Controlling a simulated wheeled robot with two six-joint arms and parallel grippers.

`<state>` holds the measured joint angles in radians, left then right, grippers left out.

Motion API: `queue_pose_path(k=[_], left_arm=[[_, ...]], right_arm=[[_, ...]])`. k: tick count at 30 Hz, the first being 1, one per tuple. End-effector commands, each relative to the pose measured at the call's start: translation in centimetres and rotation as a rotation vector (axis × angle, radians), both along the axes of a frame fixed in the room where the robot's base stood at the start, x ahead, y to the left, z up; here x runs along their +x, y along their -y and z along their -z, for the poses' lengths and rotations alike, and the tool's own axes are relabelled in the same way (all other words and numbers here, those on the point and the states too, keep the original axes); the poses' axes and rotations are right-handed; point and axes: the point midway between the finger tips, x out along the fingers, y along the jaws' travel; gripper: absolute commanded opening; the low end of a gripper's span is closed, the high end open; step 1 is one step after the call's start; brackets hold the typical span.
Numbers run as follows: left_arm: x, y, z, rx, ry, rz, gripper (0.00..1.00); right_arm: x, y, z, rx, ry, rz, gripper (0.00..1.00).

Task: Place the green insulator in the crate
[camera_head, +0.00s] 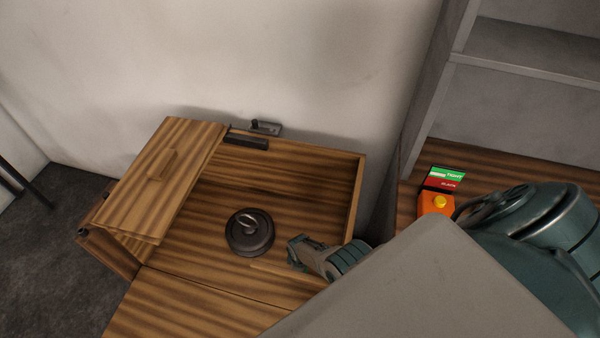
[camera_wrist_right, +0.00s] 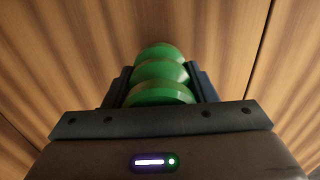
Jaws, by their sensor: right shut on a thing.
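The green insulator (camera_wrist_right: 160,72), with stacked rounded ribs, is held between the two dark fingers of my right gripper (camera_wrist_right: 160,84) in the right wrist view. Wooden boards lie behind it; whether it touches them I cannot tell. The wooden crate (camera_head: 360,172) stands open against the wall in the head view. The teal end of my right arm reaches over its right side, and the large grey arm link covers its front right. The insulator does not show in the head view. My left gripper is not in view.
A dark round disc with a metal ring (camera_head: 250,232) lies on the crate's floor. A wooden flap with a grip (camera_head: 170,165) covers the left. A metal latch (camera_head: 265,127) is at the back. At right, an orange button box (camera_head: 435,203) stands beside a green-and-red sign (camera_head: 445,177).

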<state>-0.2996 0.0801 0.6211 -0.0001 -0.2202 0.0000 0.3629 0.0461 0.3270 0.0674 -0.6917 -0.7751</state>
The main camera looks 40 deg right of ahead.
Motion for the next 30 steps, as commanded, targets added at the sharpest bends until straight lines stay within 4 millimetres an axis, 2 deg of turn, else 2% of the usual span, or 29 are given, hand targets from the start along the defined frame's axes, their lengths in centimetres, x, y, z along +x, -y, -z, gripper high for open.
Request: queue_pose_path(k=[9,10,13,23,26,30], left_arm=[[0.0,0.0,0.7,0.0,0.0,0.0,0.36],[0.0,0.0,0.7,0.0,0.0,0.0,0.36],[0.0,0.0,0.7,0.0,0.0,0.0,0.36],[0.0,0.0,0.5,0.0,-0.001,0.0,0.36],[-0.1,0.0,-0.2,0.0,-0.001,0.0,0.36],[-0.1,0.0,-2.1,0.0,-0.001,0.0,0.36]], right_arm=[[0.1,0.0,0.7,0.0,0.001,0.0,0.18],[0.0,0.0,0.7,0.0,0.0,0.0,0.53],[0.0,0.0,0.7,0.0,0.0,0.0,0.73],[0.0,0.0,0.5,0.0,0.0,0.0,0.73],[0.0,0.0,-0.2,0.0,0.0,0.0,0.73],[0.0,0.0,-2.2,0.0,0.001,0.0,0.73]])
